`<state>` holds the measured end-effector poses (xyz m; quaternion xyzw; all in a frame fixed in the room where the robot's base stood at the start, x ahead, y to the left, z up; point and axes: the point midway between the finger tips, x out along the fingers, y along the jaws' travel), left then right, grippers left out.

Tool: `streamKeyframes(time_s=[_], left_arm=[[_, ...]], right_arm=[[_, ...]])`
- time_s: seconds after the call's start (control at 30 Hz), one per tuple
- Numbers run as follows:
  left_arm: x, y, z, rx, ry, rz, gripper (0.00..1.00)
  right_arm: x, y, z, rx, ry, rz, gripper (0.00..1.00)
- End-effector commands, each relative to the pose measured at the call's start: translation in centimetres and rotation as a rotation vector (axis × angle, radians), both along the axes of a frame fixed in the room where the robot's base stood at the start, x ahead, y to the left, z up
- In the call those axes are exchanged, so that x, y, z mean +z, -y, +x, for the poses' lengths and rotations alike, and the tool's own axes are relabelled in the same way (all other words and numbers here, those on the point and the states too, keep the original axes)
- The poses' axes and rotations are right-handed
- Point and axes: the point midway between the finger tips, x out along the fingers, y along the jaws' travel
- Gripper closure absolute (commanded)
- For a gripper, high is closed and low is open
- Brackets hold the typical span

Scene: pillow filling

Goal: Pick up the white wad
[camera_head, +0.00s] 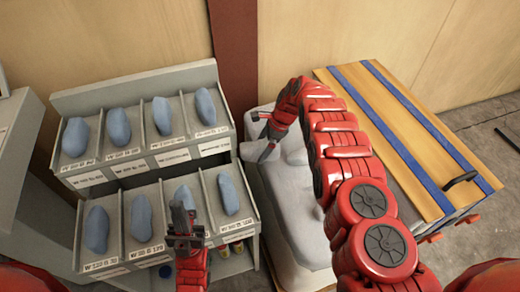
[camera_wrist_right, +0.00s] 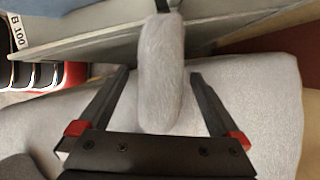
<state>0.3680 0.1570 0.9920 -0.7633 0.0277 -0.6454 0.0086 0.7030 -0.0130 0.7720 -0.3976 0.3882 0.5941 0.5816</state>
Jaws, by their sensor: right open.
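In the right wrist view a pale, fuzzy, elongated white wad (camera_wrist_right: 161,75) lies between the two fingers of my right gripper (camera_wrist_right: 160,78). The fingers are spread, with a gap visible on each side of the wad. Its upper end reaches a grey panel edge. In the head view my right gripper (camera_head: 264,134) is over the left part of a large whitish padded mass (camera_head: 290,205); the wad cannot be clearly told apart there. My left gripper (camera_head: 185,225) is in front of the lower rack row, away from the padded mass; its finger gap is unclear.
A grey two-tier rack (camera_head: 140,78) with labelled compartments holds several blue wads (camera_head: 118,127) on the left. A wooden chest (camera_head: 400,130) with blue straps and a black handle stands on the right. A wooden wall is behind.

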Motion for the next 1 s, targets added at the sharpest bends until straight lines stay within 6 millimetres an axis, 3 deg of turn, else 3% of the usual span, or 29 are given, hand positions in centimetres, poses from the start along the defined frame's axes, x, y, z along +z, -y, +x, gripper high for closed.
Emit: streamKeyframes(time_s=[0.27,0.37,0.83,1.0], left_arm=[[0.04,0.0,0.0,0.0,0.0,0.0,1.0],[0.05,0.0,0.0,0.0,0.0,0.0,1.0],[0.05,0.0,0.0,0.0,0.0,0.0,1.0],[0.05,0.0,0.0,0.0,0.0,0.0,1.0]], right_arm=[[-0.53,-0.26,-0.07,0.0,-0.001,0.001,0.01],[-0.52,-0.27,-0.07,0.0,-0.001,0.001,0.15],[-0.49,-0.27,-0.07,0.001,-0.001,0.001,1.0],[-0.48,-0.27,-0.07,0.001,-0.001,0.001,1.0]])
